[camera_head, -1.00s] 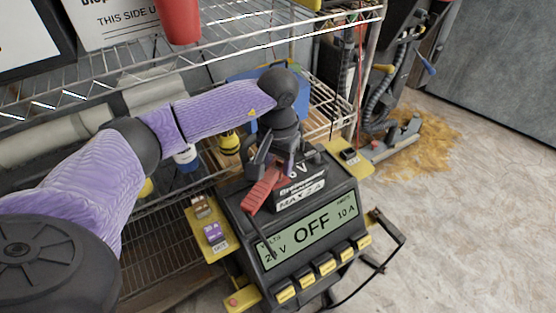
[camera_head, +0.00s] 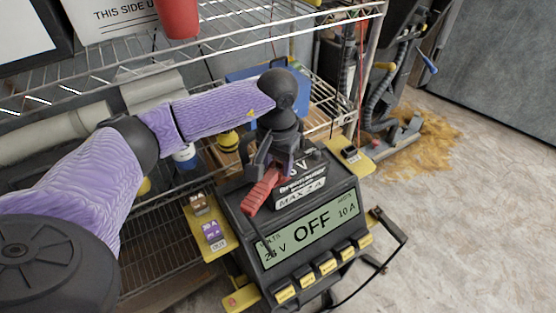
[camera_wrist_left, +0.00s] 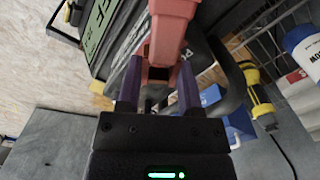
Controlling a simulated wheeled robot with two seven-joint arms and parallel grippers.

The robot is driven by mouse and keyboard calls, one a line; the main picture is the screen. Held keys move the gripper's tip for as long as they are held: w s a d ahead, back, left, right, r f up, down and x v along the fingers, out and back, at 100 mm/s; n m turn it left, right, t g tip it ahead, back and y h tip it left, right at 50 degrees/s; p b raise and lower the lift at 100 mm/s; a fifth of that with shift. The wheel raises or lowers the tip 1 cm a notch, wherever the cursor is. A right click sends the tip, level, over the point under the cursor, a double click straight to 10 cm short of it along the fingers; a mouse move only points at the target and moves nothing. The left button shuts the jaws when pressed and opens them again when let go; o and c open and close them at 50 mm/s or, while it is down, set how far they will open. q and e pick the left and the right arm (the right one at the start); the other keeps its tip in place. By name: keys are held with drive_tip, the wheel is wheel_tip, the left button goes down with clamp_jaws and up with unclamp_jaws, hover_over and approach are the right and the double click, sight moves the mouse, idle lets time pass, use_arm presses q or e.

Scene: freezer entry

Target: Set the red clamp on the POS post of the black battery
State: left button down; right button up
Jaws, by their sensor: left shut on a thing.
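The red clamp (camera_head: 261,192) is held in my left gripper (camera_head: 274,160), above the near left side of the black battery. In the left wrist view my left gripper (camera_wrist_left: 158,92) has its two purple fingers on either side of the red clamp (camera_wrist_left: 171,28). The black battery (camera_head: 300,190), with a "MAX 2 A" label on its front and a "V" marking on top, sits on the charger behind the display. My gripper and the clamp cover part of the battery's top. I cannot make out the POS post or whether the clamp touches it. My right gripper is out of view.
A wire shelf (camera_head: 150,215) stands behind and left. Open floor (camera_head: 460,220) lies to the right.

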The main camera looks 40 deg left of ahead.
use_arm(q)
drive_tip(key=shift+f+b, duration=0.55)
drive_tip(key=shift+f, duration=0.25)
drive_tip(key=shift+c, duration=0.9)
unclamp_jaws()
wheel_tip(320, 180, up, 10)
drive_tip(key=p, duration=0.4)
